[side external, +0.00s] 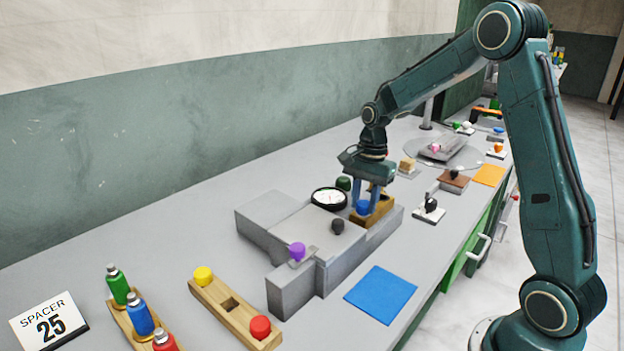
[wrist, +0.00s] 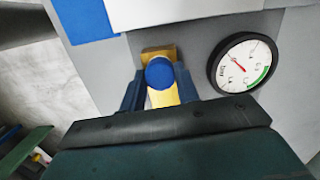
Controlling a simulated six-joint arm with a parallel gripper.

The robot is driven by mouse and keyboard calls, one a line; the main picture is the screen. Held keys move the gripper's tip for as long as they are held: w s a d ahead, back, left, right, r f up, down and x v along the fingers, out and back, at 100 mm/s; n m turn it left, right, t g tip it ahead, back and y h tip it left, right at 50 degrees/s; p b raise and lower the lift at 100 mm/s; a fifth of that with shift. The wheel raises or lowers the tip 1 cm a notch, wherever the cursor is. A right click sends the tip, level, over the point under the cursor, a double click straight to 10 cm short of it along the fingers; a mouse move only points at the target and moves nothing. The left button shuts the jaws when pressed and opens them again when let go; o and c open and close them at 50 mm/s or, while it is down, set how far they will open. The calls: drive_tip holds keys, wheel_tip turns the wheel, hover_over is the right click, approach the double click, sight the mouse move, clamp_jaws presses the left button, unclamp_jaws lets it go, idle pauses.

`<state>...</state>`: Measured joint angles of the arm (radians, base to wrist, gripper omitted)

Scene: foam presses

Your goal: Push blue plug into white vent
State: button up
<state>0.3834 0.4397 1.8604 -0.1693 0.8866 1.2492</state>
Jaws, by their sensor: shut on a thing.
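My gripper (side external: 367,192) is low over the grey machine in the side view. A round blue piece, likely the blue plug (side external: 363,208), shows at its fingertips. In the wrist view my gripper (wrist: 160,92) is shut, with the blue round end (wrist: 159,73) and a yellow part between its two dark blue fingers. A tan block (side external: 379,209) is right by the fingers and also shows past the blue end in the wrist view (wrist: 158,51). I cannot tell whether the plug touches it. I cannot clearly make out a white vent.
A round gauge (side external: 328,198) is beside my gripper. A wooden rack (side external: 212,297) holds yellow and red pieces, with an empty middle hole. A blue mat (side external: 381,294) lies in front.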

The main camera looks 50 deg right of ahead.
drive_tip(key=shift+f, duration=0.15)
drive_tip(key=o, duration=1.1)
drive_tip(key=shift+c, duration=0.2)
wheel_tip(320, 180, up, 14)
drive_tip(key=d, duration=0.1)
drive_tip(key=shift+d+f, duration=0.15)
drive_tip(key=shift+d, duration=0.2)
